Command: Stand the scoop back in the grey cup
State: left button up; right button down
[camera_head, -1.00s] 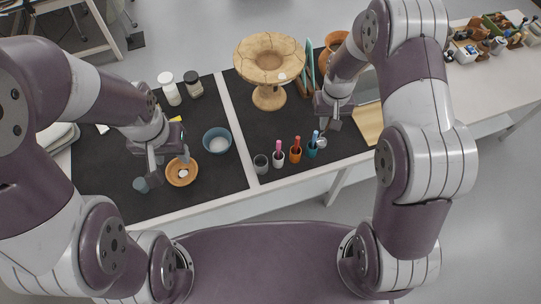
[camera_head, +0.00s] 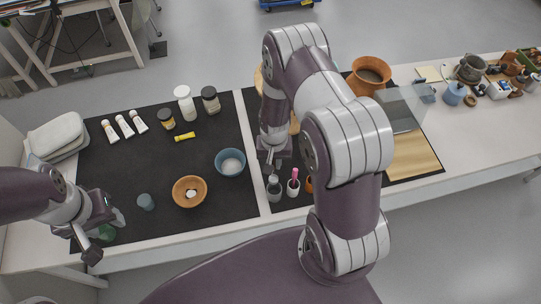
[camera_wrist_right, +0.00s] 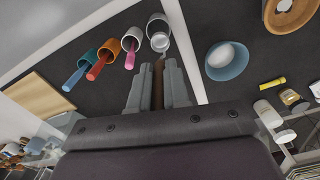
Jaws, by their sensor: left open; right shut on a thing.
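My right gripper (camera_wrist_right: 158,88) is shut on the brown handle of the scoop (camera_wrist_right: 158,72). The scoop's pale bowl end overlaps the mouth of the grey cup (camera_wrist_right: 158,24) in the right wrist view. I cannot tell how far inside it is. In the head view the right gripper (camera_head: 273,160) is right above the grey cup (camera_head: 275,194), which stands at the mat's front edge. My left gripper (camera_head: 102,236) is open at the front left, with a green thing (camera_head: 107,232) showing between its fingers.
A white cup with a pink tool (camera_head: 293,186) stands close beside the grey cup. Orange (camera_wrist_right: 106,51) and teal (camera_wrist_right: 84,62) cups follow in the row. A blue bowl (camera_head: 230,163) and wooden bowl (camera_head: 189,192) stand left. My right arm hides much of the right mat.

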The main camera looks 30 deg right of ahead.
aim_at(275, 179)
jog(key=shift+s+d+f, duration=0.15)
jog(key=shift+f, duration=0.05)
jog(key=shift+s+f+b, duration=0.1)
jog(key=shift+f+b, duration=0.2)
jog(key=shift+b, duration=0.2)
notch_tip(275, 179, down, 10)
jog(key=b, duration=0.8)
jog(key=shift+f, duration=0.25)
jog(key=c, duration=1)
grip_release()
jog(key=shift+c, duration=0.2)
jog(key=shift+r, duration=0.1)
notch_tip(275, 179, up, 12)
jog(key=shift+r+b, duration=0.25)
jog(key=shift+b, duration=0.9)
